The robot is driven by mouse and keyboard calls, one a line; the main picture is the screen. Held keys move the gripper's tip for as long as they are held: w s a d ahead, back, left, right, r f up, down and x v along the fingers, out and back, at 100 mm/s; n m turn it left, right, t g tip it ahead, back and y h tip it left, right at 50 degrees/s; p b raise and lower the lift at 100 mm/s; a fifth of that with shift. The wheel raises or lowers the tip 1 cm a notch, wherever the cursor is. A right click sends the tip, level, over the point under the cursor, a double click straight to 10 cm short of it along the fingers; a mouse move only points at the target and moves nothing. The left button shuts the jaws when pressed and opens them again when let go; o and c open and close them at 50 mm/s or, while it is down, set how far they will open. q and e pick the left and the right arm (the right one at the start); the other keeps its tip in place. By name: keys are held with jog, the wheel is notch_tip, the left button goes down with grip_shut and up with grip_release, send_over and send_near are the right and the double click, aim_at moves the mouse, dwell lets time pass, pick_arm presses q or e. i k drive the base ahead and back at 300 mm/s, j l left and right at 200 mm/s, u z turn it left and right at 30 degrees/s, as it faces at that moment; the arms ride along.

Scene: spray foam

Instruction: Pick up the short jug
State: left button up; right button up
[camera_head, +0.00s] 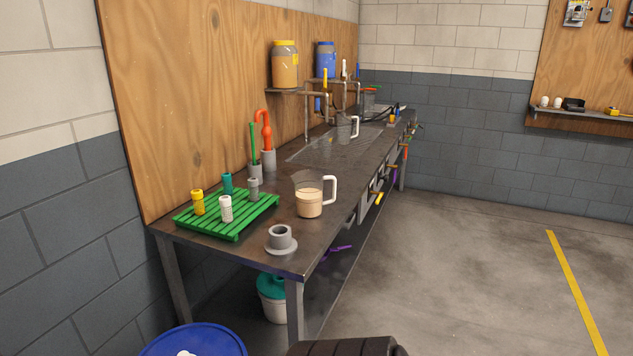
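A clear jug (309,203) with a white handle on its right stands upright near the front of the dark workbench (262,222). It holds a beige material in its lower part. A second clear jug (343,133) with a white handle stands farther back on the bench, partly blending into the background. The nearer jug looks bigger, but it is also closer; I cannot tell for sure which is the short one. Neither of my grippers shows in the head view.
A green slatted rack (236,231) with small bottles and a grey flanged cup (281,239) sit at the bench's near end. Grey holders with an orange pipe (264,128) stand behind. Yellow (285,69) and blue (325,62) containers sit on shelves. The floor (455,275) at right is clear.

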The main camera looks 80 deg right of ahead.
aim_at(309, 184)
jog(key=z, duration=2.5)
jog(key=i+l+z, duration=0.1)
jog(key=i+l, duration=0.2)
